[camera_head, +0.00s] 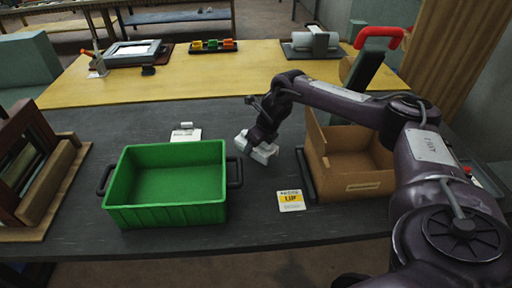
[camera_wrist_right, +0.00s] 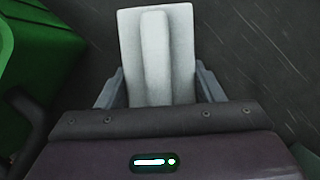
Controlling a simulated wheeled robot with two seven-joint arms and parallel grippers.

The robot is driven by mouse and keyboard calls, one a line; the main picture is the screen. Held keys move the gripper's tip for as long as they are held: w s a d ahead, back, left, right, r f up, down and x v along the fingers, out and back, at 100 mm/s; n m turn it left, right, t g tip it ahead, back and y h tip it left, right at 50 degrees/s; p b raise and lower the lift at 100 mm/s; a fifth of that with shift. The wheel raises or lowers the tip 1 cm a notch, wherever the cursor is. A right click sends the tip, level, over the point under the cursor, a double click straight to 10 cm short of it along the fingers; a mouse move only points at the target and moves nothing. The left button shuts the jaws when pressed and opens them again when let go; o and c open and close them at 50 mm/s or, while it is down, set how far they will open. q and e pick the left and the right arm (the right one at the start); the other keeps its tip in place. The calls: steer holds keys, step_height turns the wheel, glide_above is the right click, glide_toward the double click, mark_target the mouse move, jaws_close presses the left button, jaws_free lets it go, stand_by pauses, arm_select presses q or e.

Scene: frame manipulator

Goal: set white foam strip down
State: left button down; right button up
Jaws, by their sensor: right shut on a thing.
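The white foam strip (camera_wrist_right: 158,45) fills the upper middle of the right wrist view, between the two fingers of my right gripper (camera_wrist_right: 158,88). It has a raised ridge along its length. In the head view the strip (camera_head: 262,152) shows under my right gripper (camera_head: 257,146), between the green bin and the cardboard box. My right gripper is shut on it. I cannot tell whether the strip touches the dark table (camera_head: 250,232). My left gripper is not in view.
The green bin (camera_head: 165,216) with black handles stands empty at left. The open cardboard box (camera_head: 360,185) stands at right. A yellow-and-white label card (camera_head: 291,201) lies between them at the front. A small white item (camera_head: 186,134) lies behind the bin. A wooden rack (camera_head: 45,195) is at far left.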

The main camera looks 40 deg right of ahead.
step_height(320, 180, down, 2)
steer(key=shift+f, duration=0.1)
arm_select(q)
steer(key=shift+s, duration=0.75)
arm_select(e)
steer(key=shift+f, duration=0.1)
steer(key=o, duration=0.9)
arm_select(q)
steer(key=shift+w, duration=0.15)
arm_select(e)
steer(key=shift+o, duration=0.2)
steer(key=shift+r, duration=0.25)
steer(key=shift+s+d+r, duration=0.1)
steer(key=shift+s+r, duration=0.05)
steer(key=shift+r, duration=0.1)
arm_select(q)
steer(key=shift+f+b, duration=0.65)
arm_select(e)
steer(key=v, duration=1.1)
steer(key=shift+s, duration=0.1)
